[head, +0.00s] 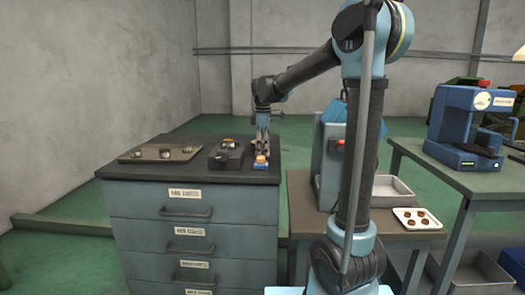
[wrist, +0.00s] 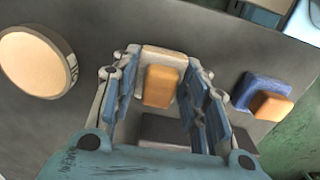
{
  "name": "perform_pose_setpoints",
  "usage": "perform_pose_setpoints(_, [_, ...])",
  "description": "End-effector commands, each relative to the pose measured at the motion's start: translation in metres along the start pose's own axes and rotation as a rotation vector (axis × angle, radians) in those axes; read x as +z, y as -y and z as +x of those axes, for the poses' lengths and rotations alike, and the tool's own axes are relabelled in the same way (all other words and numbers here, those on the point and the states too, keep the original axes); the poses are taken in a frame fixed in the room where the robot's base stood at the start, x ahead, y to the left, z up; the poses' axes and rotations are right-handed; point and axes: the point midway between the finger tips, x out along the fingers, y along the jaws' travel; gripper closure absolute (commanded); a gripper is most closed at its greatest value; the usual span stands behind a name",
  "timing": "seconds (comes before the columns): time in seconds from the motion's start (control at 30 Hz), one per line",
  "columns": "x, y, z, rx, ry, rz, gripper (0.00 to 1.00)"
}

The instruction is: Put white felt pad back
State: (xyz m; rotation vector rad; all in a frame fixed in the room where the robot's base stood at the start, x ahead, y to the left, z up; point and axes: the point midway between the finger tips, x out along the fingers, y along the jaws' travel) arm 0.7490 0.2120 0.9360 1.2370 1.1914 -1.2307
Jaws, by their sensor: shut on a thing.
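The white felt pad (wrist: 164,53) shows in the wrist view as a pale rounded block with a tan-orange grip block (wrist: 160,86) on it. It sits between the two fingers of my gripper (wrist: 162,88), which is shut on it. In the head view my gripper (head: 262,145) points down at the right part of the dark cabinet top (head: 200,178). The pad is hard to make out there, and I cannot tell whether it touches the surface.
A blue pad (wrist: 264,88) with an orange grip lies right of my gripper, near the cabinet edge. A round tan disc (wrist: 34,62) is at the left. A black fixture (head: 226,155) and a flat board with parts (head: 158,154) occupy the cabinet top. A lower table (head: 300,205) stands right.

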Motion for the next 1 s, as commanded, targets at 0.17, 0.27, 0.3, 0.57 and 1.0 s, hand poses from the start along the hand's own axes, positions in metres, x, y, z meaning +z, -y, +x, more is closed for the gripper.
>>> perform_pose_setpoints(0.17, [0.000, 0.000, 0.000, 0.000, 0.000, 0.001, 0.94])
perform_pose_setpoints(0.27, [0.001, 0.000, 0.001, 0.000, 0.000, 0.001, 0.94])
perform_pose_setpoints(0.3, [0.001, 0.000, 0.002, 0.000, 0.000, 0.001, 0.57])
perform_pose_setpoints(0.57, [0.001, 0.000, 0.001, 0.000, 0.000, 0.001, 0.39])
perform_pose_setpoints(1.0, [0.001, 0.000, -0.026, 0.000, 0.000, 0.001, 0.39])
